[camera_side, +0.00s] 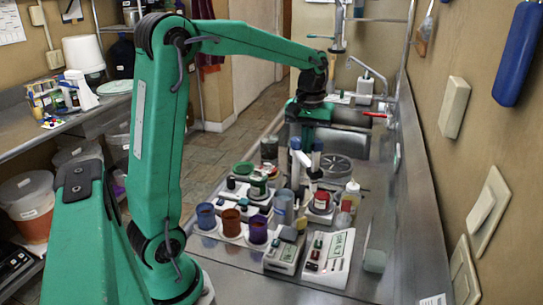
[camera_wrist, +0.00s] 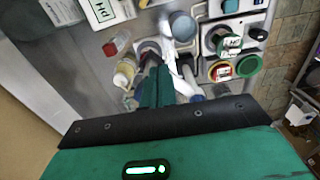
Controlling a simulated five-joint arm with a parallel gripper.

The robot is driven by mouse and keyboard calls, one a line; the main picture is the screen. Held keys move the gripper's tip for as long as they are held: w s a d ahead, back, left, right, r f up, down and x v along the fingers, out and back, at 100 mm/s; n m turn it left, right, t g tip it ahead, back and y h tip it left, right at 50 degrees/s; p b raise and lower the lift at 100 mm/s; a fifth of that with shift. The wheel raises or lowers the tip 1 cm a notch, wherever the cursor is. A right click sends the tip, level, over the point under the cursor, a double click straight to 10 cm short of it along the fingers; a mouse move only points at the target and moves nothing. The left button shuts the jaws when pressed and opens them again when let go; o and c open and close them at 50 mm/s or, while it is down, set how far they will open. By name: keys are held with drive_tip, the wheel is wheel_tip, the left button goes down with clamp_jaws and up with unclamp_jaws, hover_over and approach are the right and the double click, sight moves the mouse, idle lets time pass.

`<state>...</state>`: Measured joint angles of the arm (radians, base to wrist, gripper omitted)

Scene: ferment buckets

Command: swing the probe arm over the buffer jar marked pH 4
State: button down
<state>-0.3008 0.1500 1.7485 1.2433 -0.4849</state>
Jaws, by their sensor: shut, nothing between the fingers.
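My gripper (camera_side: 307,135) hangs over the bench toward the back; its green fingers are shut and empty in the wrist view (camera_wrist: 157,85). A white arm-like piece with a blue cap, which looks like the probe arm (camera_wrist: 171,47), lies just beyond the fingertips. I cannot tell whether they touch it. It seems to show below my gripper in the side view (camera_side: 312,168). A red-rimmed jar (camera_wrist: 221,71) and a green-rimmed jar (camera_wrist: 249,65) stand to its right in the wrist view. Their labels are too small to read, so I cannot tell which is pH 4.
Blue (camera_side: 206,216), brown (camera_side: 231,222) and purple (camera_side: 258,229) cups stand at the front left. Two instrument boxes (camera_side: 285,255) (camera_side: 330,257) sit at the front. A yellowish bottle (camera_side: 351,194) stands to the right. The wall closes off the right side.

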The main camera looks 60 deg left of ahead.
sight(319, 142)
drive_tip(key=shift+w+d, duration=0.2)
drive_tip(key=shift+w, duration=0.6)
drive_tip(key=shift+w+d, duration=0.2)
drive_tip(key=shift+w, duration=0.55)
drive_tip(key=shift+s, duration=0.15)
drive_tip(key=shift+s+a, duration=0.1)
drive_tip(key=shift+s, duration=0.5)
drive_tip(key=shift+r, duration=0.15)
drive_tip(key=shift+r, duration=2.85)
